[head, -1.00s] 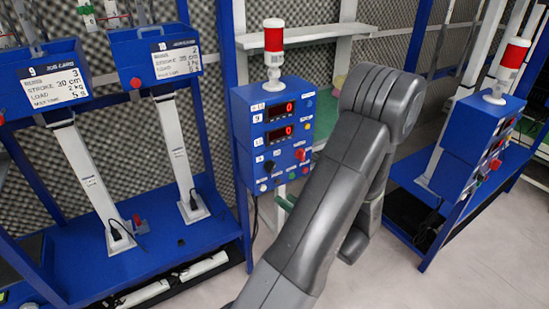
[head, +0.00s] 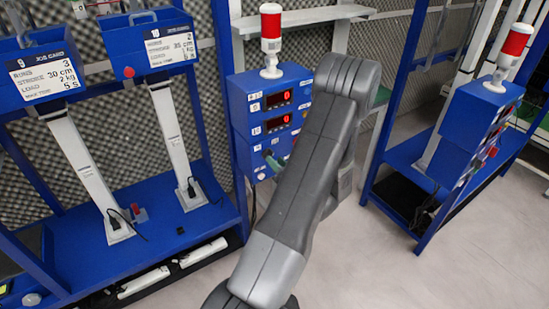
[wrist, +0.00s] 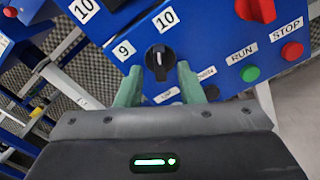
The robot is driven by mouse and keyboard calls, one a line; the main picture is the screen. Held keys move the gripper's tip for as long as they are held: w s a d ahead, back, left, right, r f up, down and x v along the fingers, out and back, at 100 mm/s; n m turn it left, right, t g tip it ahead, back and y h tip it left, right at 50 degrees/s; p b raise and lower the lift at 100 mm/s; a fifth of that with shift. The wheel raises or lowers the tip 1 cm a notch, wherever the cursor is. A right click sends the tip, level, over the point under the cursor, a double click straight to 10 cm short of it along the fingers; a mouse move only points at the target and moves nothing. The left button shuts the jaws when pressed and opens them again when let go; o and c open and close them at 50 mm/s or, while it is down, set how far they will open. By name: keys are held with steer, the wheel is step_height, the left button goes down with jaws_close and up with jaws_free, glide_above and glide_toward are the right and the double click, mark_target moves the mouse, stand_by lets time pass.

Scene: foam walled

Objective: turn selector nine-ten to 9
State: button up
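The selector nine-ten (wrist: 158,62) is a round black knob on the blue panel in the wrist view. Its white mark points up in the picture, closer to the "10" label (wrist: 165,17) than to the "9" label (wrist: 123,50) at its left. My gripper (wrist: 159,69) is open, with one green finger on each side of the knob; contact cannot be told. In the head view my gripper (head: 276,161) is at the lower part of the blue control box (head: 240,113), and the selector there cannot be made out.
A red selector (wrist: 256,8), a green RUN button (wrist: 250,73) and a red STOP button (wrist: 292,50) sit to the right on the panel. A red-and-white lamp (head: 271,38) tops the box. A second box (head: 478,125) stands right, with clear floor between.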

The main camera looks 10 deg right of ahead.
steer(key=shift+x, duration=1.1)
jaws_close()
